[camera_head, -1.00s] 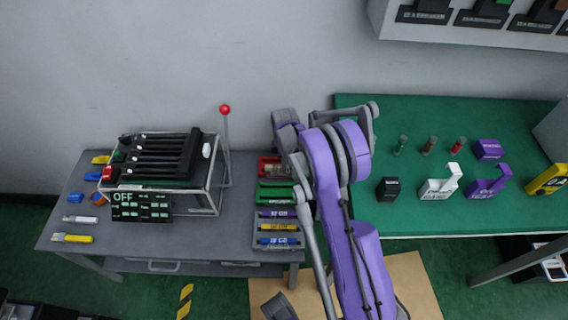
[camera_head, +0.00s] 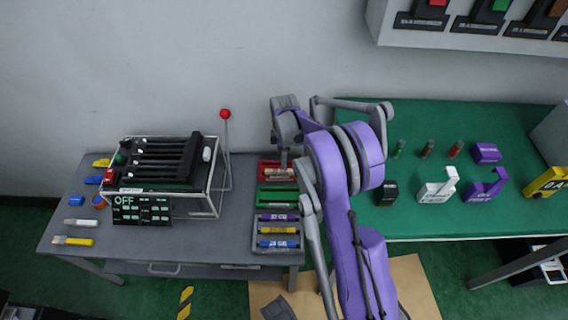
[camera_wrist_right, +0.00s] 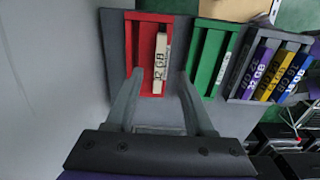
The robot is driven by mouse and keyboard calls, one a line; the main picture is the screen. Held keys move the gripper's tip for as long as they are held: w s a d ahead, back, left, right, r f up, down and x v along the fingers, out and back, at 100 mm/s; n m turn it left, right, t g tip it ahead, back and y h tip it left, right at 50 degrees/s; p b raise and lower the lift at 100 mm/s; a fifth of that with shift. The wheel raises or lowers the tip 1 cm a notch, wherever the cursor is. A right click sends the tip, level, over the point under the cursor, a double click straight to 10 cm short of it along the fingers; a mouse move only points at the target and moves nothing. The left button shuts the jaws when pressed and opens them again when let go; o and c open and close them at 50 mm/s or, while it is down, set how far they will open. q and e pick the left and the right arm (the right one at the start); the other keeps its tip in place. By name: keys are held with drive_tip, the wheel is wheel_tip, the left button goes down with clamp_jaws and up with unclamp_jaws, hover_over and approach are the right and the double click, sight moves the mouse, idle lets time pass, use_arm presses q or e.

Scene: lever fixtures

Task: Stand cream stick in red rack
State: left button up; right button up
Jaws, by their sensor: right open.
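The red rack (camera_head: 263,172) is on the back right of the grey table. The cream stick (camera_head: 281,175) is in it; in the right wrist view the cream stick (camera_wrist_right: 161,62) lies along the right side of the red rack (camera_wrist_right: 131,60), dark lettering facing up. My right gripper (camera_head: 284,162) is just above the red rack. In the right wrist view my right gripper (camera_wrist_right: 160,76) is open, its fingers apart on either side of the stick's lower end, with no visible contact. How deeply the stick is seated is unclear. My left gripper is not in view.
A green rack (camera_wrist_right: 199,62) stands beside the red one. A grey rack (camera_head: 256,232) holds purple, yellow and blue sticks. A slider box with an OFF display (camera_head: 141,208) and a red-knobbed lever (camera_head: 225,114) stand left. A green table (camera_head: 440,220) with small items is right.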

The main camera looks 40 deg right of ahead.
drive_tip(key=shift+r, duration=2)
drive_tip(key=s+a+r+m+t+p, duration=0.1)
drive_tip(key=s+a+r+m+p, duration=0.2)
drive_tip(key=a+r, duration=0.55)
drive_tip(key=s+a+r+m+t+p, duration=0.2)
drive_tip(key=s+a+r+m+p, duration=0.1)
drive_tip(key=s+a, duration=0.4)
drive_tip(key=s+a+r+m+t+p, duration=0.2)
drive_tip(key=s+a+r+m+p, duration=0.2)
drive_tip(key=s+a+r, duration=0.3)
drive_tip(key=s+p, duration=0.1)
drive_tip(key=s, duration=0.3)
drive_tip(key=shift+s+a+r, duration=0.15)
drive_tip(key=shift+s+r, duration=0.05)
drive_tip(key=shift+r, duration=0.15)
